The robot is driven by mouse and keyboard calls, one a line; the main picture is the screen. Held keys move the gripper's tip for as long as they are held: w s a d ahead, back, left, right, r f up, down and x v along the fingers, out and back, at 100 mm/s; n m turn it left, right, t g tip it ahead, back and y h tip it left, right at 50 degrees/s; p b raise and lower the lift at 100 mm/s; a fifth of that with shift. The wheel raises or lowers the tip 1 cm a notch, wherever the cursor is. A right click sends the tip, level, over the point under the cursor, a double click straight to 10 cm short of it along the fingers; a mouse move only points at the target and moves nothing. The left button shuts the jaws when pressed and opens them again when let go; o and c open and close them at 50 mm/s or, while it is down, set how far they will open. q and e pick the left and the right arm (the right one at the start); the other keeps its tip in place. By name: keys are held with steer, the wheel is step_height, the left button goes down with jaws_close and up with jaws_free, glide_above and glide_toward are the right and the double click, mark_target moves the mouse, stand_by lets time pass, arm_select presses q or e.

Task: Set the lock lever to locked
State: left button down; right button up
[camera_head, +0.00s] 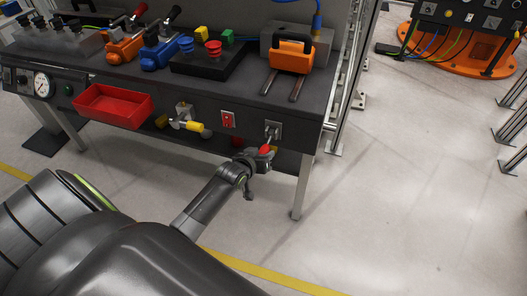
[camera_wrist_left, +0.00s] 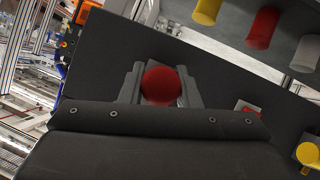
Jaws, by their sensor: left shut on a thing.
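The lock lever appears to be the one with a red knob (camera_head: 265,149), below a grey plate (camera_head: 273,130) on the front of the workbench, near its right end. My left gripper (camera_head: 262,154) is at this lever and shut on its red knob. In the left wrist view the round red knob (camera_wrist_left: 160,85) sits between the two dark fingers. The gripper hides most of the lever, so its exact angle is hard to tell. My right gripper is not in view.
A red switch (camera_head: 228,119) and a yellow-handled valve (camera_head: 194,126) are on the bench front left of the lever. A red bin (camera_head: 114,104) hangs further left. A bench leg (camera_head: 303,186) stands just right.

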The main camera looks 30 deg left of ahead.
mark_target(265, 148)
arm_select(q)
steer(key=shift+w+a+r+n+g+h+p, duration=0.15)
steer(key=shift+r+g+p, duration=0.85)
steer(key=shift+p, duration=1.35)
steer(key=shift+w+d+r+n+g+h+p, duration=0.1)
steer(key=shift+r+g+h+p, duration=0.15)
steer(key=shift+r+g+p, duration=1.45)
steer(key=shift+w+a+r+n+g+h+p, duration=0.1)
steer(key=shift+w+r+g+h+p, duration=0.15)
steer(key=shift+p, duration=2.75)
steer(key=shift+w+r+g+p, duration=0.25)
steer(key=shift+r+g+p, duration=0.15)
steer(key=shift+g+p, duration=0.7)
steer(key=shift+a, duration=0.1)
steer(key=c, duration=1.1)
jaws_free()
steer(key=shift+s+r, duration=0.15)
steer(key=shift+r, duration=0.15)
steer(key=v, duration=0.8)
steer(key=p+v, duration=0.1)
steer(key=v, duration=0.7)
steer(key=shift+a+r, duration=0.25)
steer(key=shift+r, duration=0.1)
